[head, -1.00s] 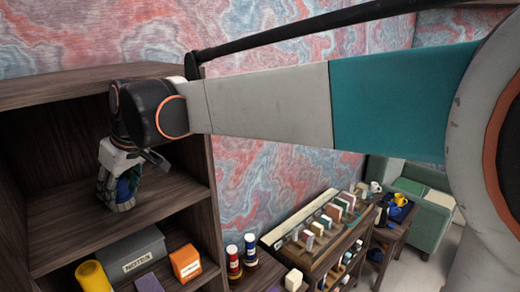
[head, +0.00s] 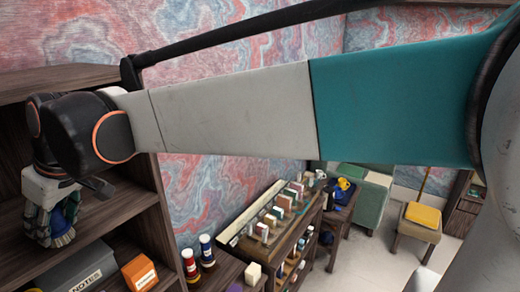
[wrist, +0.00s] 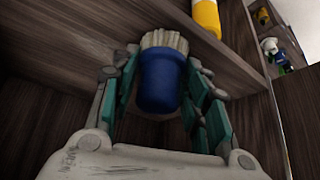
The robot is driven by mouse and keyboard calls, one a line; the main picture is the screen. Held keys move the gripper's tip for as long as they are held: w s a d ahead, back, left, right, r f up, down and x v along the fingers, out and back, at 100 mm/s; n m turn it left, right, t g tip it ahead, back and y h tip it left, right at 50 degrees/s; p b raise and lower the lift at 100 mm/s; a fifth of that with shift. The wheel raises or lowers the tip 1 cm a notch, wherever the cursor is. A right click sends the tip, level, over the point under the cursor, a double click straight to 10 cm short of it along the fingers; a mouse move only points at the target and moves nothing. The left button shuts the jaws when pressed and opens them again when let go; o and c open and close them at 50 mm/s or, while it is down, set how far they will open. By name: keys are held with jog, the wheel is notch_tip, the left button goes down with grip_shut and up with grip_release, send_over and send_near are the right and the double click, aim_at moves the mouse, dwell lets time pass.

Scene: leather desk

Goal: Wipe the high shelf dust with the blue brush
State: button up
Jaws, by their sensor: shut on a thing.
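The blue brush (wrist: 160,82) is between the teal-padded fingers of my gripper (wrist: 160,62) in the wrist view, its pale bristles (wrist: 163,40) pointing away from the wrist. My gripper is shut on it. In the head view the gripper (head: 52,222) hangs inside the dark wooden bookcase, bristles downward, with part of the blue brush (head: 66,211) showing between the fingers. It is over the shelf board (head: 105,211) below the bookcase top. I cannot tell whether the bristles touch the board. I can make out no dust.
The bookcase side panel (head: 150,215) stands close right of my gripper. Below are a grey notes box (head: 75,270) and an orange box (head: 139,272). Red and blue bottles (head: 206,250) stand outside the bookcase. A yellow-cushioned stool (head: 422,215) stands far right, with open floor around it.

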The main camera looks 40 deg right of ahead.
jog(key=shift+s+d+f, duration=0.1)
jog(key=shift+s, duration=0.05)
jog(key=shift+r+p, duration=2)
jog(key=shift+r, duration=1.05)
jog(key=shift+r+p, duration=1)
jog(key=shift+r, duration=0.55)
jog(key=shift+w, duration=0.2)
jog(key=shift+r, duration=0.1)
